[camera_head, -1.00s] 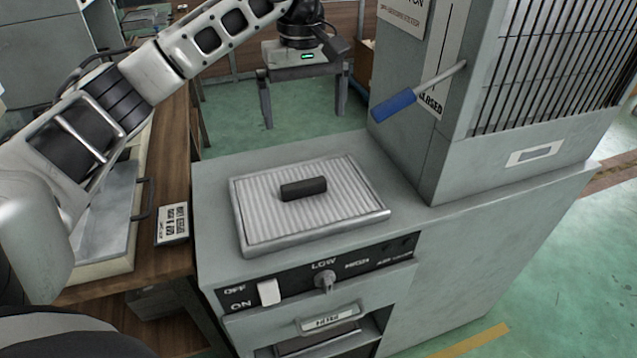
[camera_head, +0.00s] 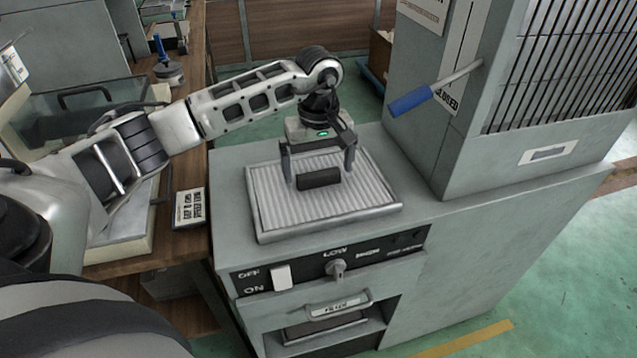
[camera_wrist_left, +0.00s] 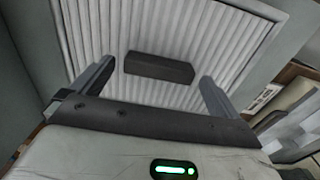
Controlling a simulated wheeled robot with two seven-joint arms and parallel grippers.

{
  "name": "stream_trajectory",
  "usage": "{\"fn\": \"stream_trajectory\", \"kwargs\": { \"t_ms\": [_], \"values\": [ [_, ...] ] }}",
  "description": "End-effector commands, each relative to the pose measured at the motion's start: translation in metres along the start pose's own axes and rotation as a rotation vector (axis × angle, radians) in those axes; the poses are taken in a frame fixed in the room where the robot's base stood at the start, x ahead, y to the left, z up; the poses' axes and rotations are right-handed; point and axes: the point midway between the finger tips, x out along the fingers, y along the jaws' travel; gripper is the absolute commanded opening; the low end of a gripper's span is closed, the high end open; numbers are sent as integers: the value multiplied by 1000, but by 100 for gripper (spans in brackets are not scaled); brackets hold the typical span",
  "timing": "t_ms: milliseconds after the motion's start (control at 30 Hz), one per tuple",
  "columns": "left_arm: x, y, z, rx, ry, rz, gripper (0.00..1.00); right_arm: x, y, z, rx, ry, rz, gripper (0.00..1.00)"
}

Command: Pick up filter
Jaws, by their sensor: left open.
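The filter (camera_head: 275,205) is a pleated white panel in a pale metal frame with a black block handle (camera_head: 319,179) at its middle. It lies flat on top of the grey cabinet. My left gripper (camera_head: 320,180) is open above the filter, its fingers pointing down on either side of the handle. In the left wrist view the handle (camera_wrist_left: 158,68) lies between and beyond the two fingertips (camera_wrist_left: 156,80), with a gap at each side. Whether the fingers touch the pleats cannot be told. My right gripper is not in view.
A tall grey unit with a grille (camera_head: 450,165) and a blue-handled lever (camera_head: 411,101) stands right of the filter. The cabinet front has a switch (camera_head: 282,277), a knob (camera_head: 336,269) and a drawer handle (camera_head: 338,307). A wooden bench (camera_head: 190,240) stands at left.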

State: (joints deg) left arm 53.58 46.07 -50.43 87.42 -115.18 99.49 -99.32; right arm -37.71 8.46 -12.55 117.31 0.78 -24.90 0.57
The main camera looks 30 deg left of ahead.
Motion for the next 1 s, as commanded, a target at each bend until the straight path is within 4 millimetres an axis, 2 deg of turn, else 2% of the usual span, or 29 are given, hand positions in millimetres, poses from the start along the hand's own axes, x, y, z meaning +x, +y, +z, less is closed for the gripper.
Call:
{"fn": "stream_trajectory", "kwargs": {
  "t_ms": [133, 333, 367, 500, 533, 833, 1000],
  "values": [
    [12, 0, 0, -1, -1, 0, 100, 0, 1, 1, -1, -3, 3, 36],
    [13, 0, 0, -1, 0, 1, 100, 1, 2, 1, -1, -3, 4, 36],
    [13, 0, 0, -1, 0, 0, 97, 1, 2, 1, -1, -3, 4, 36],
    [12, 0, 0, -1, 0, 0, 58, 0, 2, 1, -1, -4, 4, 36],
    [12, 0, 0, -1, 0, 1, 53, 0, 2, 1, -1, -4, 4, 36],
    [10, 0, -1, -1, 1, 2, 53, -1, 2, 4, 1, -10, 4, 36],
    [0, 1, -1, 0, 4, 5, 53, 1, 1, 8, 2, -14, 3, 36]
  ]
}}
